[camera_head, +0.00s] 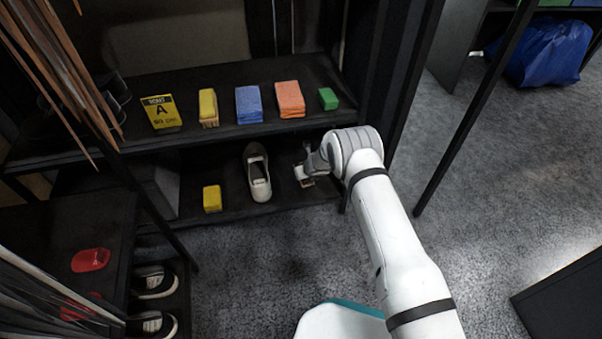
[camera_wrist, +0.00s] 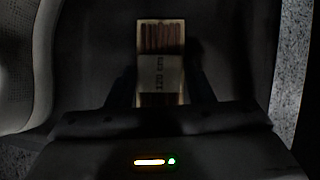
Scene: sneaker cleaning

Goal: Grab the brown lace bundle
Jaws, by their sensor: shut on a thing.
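The brown lace bundle (camera_wrist: 160,42) lies between the two fingers of my gripper (camera_wrist: 161,95) in the wrist view. It has brown strands and a pale band marked "120 cm". My gripper is shut on it, with a dark finger on each side. In the head view my gripper (camera_head: 306,174) is low on the lower shelf, to the right of a white shoe. Only a small pale and brown part of the bundle shows there. The wrist view is dark, so I cannot tell whether the bundle still touches the shelf.
The white shoe (camera_head: 257,172) stands close to the left of my gripper, with a yellow block (camera_head: 212,198) beyond it. The upper shelf (camera_head: 232,132) above holds folded cloths, a green block (camera_head: 328,98) and a yellow box. Open carpet (camera_head: 265,275) lies in front.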

